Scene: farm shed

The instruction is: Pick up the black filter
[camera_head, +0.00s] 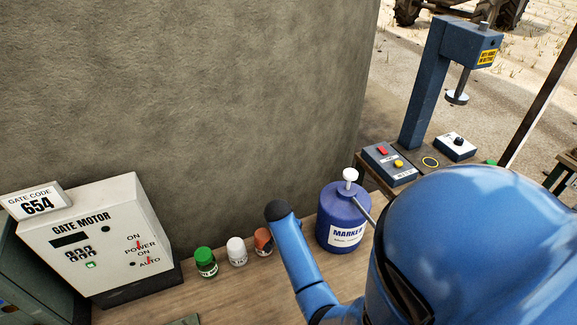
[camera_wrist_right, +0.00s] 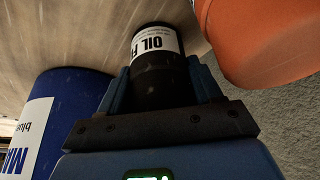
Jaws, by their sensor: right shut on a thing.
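The black filter (camera_wrist_right: 158,60), with a white label reading "OIL F", is in the right wrist view, upper middle. My right gripper (camera_wrist_right: 163,84) is shut on it, with one blue finger on each side of its black body. I cannot tell whether the filter touches the wooden bench. In the head view my blue right arm comes in from the right and hides the filter and the fingers. My left gripper is in neither view.
The blue marker drum (camera_head: 343,218) stands right of my forearm on the bench. An orange pot (camera_head: 263,241), a white pot (camera_head: 237,251) and a green pot (camera_head: 206,262) stand left. The gate motor box (camera_head: 108,240) is farther left, a press (camera_head: 425,90) at right, a wall behind.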

